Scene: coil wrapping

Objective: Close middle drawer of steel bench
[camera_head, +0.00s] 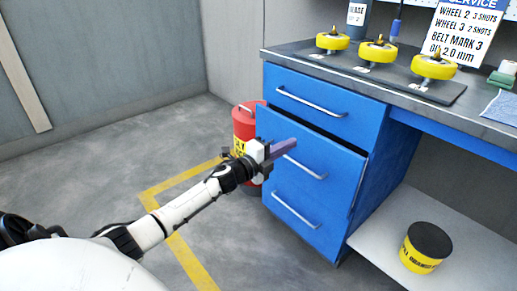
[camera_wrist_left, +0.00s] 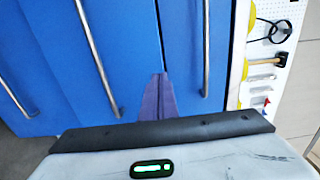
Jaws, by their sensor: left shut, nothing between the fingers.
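The steel bench has a blue drawer unit with three drawers, each with a silver bar handle. The middle drawer (camera_head: 335,170) stands slightly out, with a dark gap along its top edge below the top drawer (camera_head: 345,112). The bottom drawer (camera_head: 275,190) looks flush or nearly so. My left gripper (camera_head: 284,148), with purple fingers, is shut and empty in front of the middle drawer, near its upper part and handle. In the left wrist view the shut fingers (camera_wrist_left: 158,95) point at the blue fronts, between two handles; contact cannot be told. My right gripper is out of view.
A red canister (camera_head: 243,122) stands left of the drawers. On the bench top are several yellow wheels (camera_head: 378,52) on a dark plate. A black-and-yellow tub (camera_head: 425,247) sits on the lower shelf. The floor at left is clear.

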